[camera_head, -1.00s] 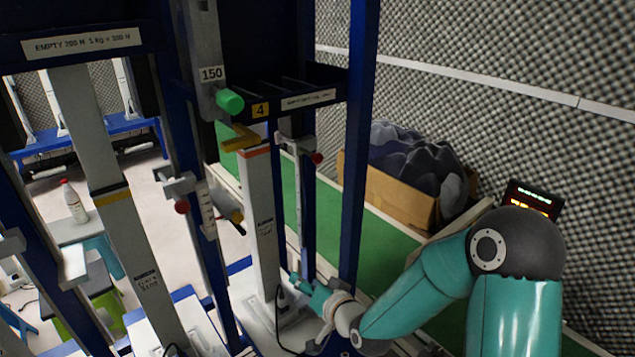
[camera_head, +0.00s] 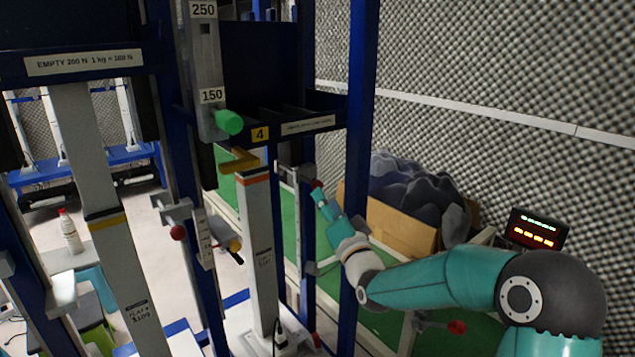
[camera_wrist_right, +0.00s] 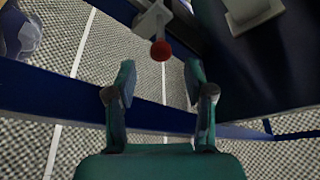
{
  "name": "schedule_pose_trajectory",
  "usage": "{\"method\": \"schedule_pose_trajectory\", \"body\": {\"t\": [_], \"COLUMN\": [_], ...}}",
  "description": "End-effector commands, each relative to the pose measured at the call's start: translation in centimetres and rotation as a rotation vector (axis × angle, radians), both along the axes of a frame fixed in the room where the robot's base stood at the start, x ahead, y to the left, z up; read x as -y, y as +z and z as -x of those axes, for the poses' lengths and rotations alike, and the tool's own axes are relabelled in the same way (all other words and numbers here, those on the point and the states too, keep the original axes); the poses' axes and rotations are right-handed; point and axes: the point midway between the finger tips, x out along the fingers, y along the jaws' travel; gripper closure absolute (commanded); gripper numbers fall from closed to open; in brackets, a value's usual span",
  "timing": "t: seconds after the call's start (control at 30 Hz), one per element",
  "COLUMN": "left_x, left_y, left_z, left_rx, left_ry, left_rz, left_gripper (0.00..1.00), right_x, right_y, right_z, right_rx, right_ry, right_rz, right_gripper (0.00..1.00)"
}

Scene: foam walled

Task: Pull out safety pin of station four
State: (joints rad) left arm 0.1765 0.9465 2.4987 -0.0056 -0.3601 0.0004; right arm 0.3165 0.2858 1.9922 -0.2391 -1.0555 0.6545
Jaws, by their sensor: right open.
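Station four carries a yellow label "4" (camera_head: 260,134) on its dark crossbar. Below it, a grey bracket with a small red ball knob (camera_head: 317,184) sits on the blue post; this looks like the safety pin. My right gripper (camera_head: 319,197) is just below and beside the knob, in front of the post. In the right wrist view the red knob (camera_wrist_right: 160,50) stands out from its pale bracket (camera_wrist_right: 152,20). My open right gripper (camera_wrist_right: 160,82) has its fingers either side of the knob's line, with the knob beyond the tips. Nothing is between the fingers. My left gripper is out of view.
A blue upright (camera_head: 360,150) stands close to the right of my right gripper. A cardboard box (camera_head: 400,228) of dark foam and a display (camera_head: 536,232) are behind. Another red knob (camera_head: 178,232) is on the left frame, and one (camera_head: 457,327) at lower right.

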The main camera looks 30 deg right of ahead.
Motion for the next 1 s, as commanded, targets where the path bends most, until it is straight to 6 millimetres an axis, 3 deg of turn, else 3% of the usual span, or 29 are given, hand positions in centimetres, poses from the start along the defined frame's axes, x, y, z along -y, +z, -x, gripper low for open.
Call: {"method": "schedule_pose_trajectory", "body": {"t": [0.1,0.3,0.73,0.77,1.0], "left_x": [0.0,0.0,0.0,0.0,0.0], "left_y": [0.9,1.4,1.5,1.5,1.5], "left_z": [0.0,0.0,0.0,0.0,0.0], "left_rx": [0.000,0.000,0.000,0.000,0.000], "left_ry": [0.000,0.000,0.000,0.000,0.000], "left_rz": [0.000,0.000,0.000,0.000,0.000], "left_gripper": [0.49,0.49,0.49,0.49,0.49], "right_x": [0.4,1.0,1.2,1.2,1.2], "right_y": [0.9,1.5,1.6,1.6,1.6], "right_z": [-2.4,-4.9,-5.8,-5.7,-5.7], "right_rx": [0.000,0.000,-0.001,-0.001,-0.001], "right_ry": [0.002,0.002,-0.001,-0.001,-0.001], "right_rz": [-0.001,-0.001,0.000,0.000,0.000], "right_gripper": [0.47,0.47,0.47,0.49,0.89]}}
